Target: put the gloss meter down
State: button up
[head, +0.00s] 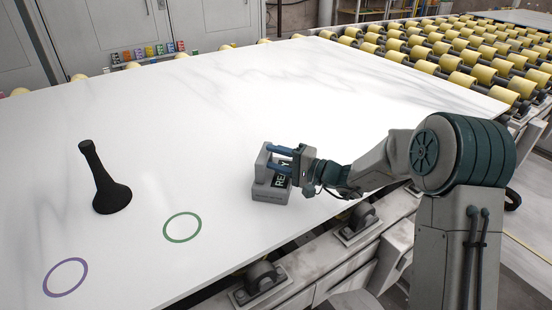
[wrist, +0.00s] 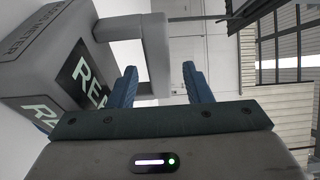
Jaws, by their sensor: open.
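The gloss meter (head: 270,194) is a grey box with dark "READY" panels and a grey handle. It appears to rest on the white stone slab (head: 330,95) near its front edge. In the wrist view the meter (wrist: 45,45) fills the left side, tilted in the picture. My gripper (head: 282,159) is at the handle, above the box. In the wrist view its two blue fingers (wrist: 160,85) are apart, with the handle's grey bar (wrist: 156,50) between or just beyond them. Contact with the handle cannot be made out.
A black flared tool (head: 104,180) stands on the slab at left. A green ring (head: 182,227) and a purple ring (head: 65,277) are marked near the front edge. Yellow rollers (head: 465,60) lie behind at right. The slab's middle is clear.

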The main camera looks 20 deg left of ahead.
jog(key=s+d, duration=0.2)
jog(key=d, duration=1)
jog(key=s+d+n+g+h, duration=0.1)
jog(key=s+d+g+h, duration=0.2)
jog(key=s, duration=0.5)
jog(key=s+d+n+g+h, duration=0.2)
jog(key=s+h, duration=0.3)
jog(key=s, duration=0.3)
jog(key=s+d+t+h, duration=0.2)
jog(key=s+d+h, duration=0.2)
jog(key=d, duration=0.4)
jog(key=s+d+m+t+h, duration=0.1)
jog(key=s+d+h, duration=0.4)
jog(key=d, duration=0.3)
jog(key=shift+d+f+t+h+b, duration=0.3)
jog(key=shift+d+f+t+b, duration=0.1)
jog(key=shift+c, duration=0.4)
dwell(1.3)
